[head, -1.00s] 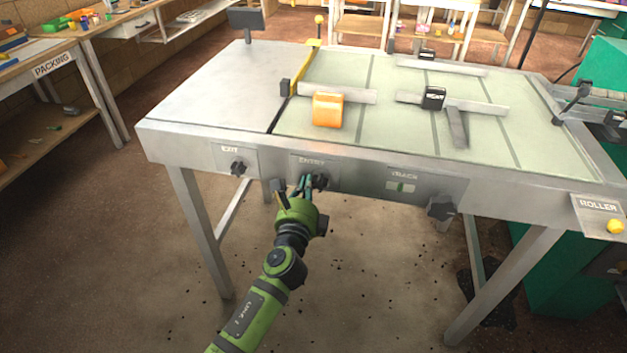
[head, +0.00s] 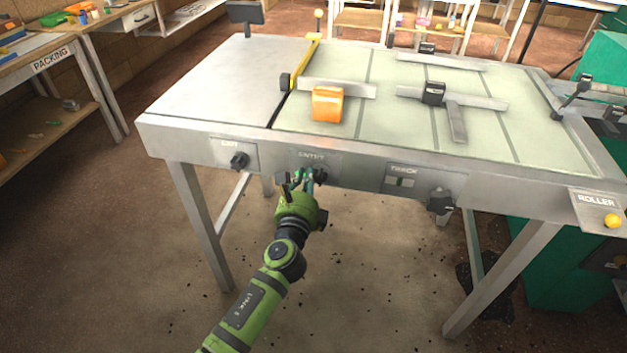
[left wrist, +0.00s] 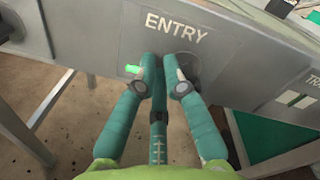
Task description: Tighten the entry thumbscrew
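The entry thumbscrew (head: 321,175) is a dark knob on the table's front panel, under the ENTRY label (head: 312,156). In the left wrist view, a dark round part of it (left wrist: 188,66) shows behind and right of the right fingertip. My left gripper (head: 305,177) is at the panel, with its fingers at the knob's left side. In the left wrist view its teal fingers (left wrist: 160,62) bend inward and their tips are close together. They partly hide the knob, and I cannot tell whether they grip it. My right gripper is not in view.
A green light (left wrist: 132,69) shows beside the left finger. The exit knob (head: 239,160) is to the left; the track panel (head: 401,181) and another dark knob (head: 441,200) are to the right. An orange block (head: 327,104) sits on the tabletop.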

